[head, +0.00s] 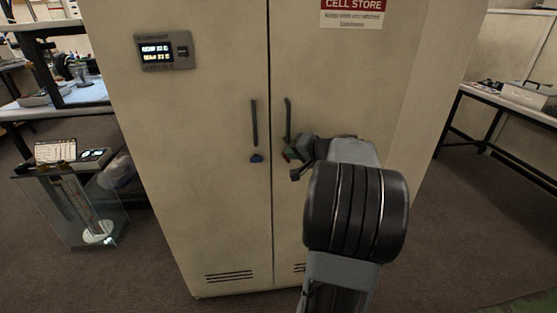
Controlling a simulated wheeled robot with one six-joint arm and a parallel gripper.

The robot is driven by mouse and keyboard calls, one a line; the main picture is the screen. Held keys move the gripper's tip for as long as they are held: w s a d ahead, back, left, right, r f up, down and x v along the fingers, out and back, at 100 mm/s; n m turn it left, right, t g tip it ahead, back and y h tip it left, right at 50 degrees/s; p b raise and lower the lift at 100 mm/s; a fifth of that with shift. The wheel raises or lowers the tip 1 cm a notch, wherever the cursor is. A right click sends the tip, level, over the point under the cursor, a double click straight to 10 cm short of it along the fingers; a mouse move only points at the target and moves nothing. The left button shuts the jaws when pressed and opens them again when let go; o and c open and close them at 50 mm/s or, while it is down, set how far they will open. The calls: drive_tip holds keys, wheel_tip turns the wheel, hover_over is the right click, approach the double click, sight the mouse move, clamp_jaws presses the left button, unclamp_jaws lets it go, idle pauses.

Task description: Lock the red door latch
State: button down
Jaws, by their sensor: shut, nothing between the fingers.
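A tall cream two-door cabinet (215,200) stands straight ahead in the head view, both doors closed. The right door (345,95) has a dark vertical handle (288,118). Just below it a small bit of red, the red latch (286,157), shows at the tip of my gripper (293,161). My gripper is shut with nothing held and is close against the right door. It hides most of the red latch, so I cannot tell the latch's angle or whether they touch.
A display panel (165,50) is on the left door and a "CELL STORE" sign (352,12) on the right. A glass case (75,205) stands on the floor at left. A table (510,105) is at right. Carpet around the cabinet is mostly clear.

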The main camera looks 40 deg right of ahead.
drive_tip(key=shift+w+a+b, duration=0.1)
drive_tip(key=shift+a+b, duration=0.05)
drive_tip(key=shift+b, duration=0.5)
drive_tip(key=shift+w+a+r+b, duration=0.2)
drive_tip(key=shift+a+b, duration=0.1)
drive_tip(key=shift+b, duration=0.4)
drive_tip(key=shift+r, duration=0.15)
idle(0.4)
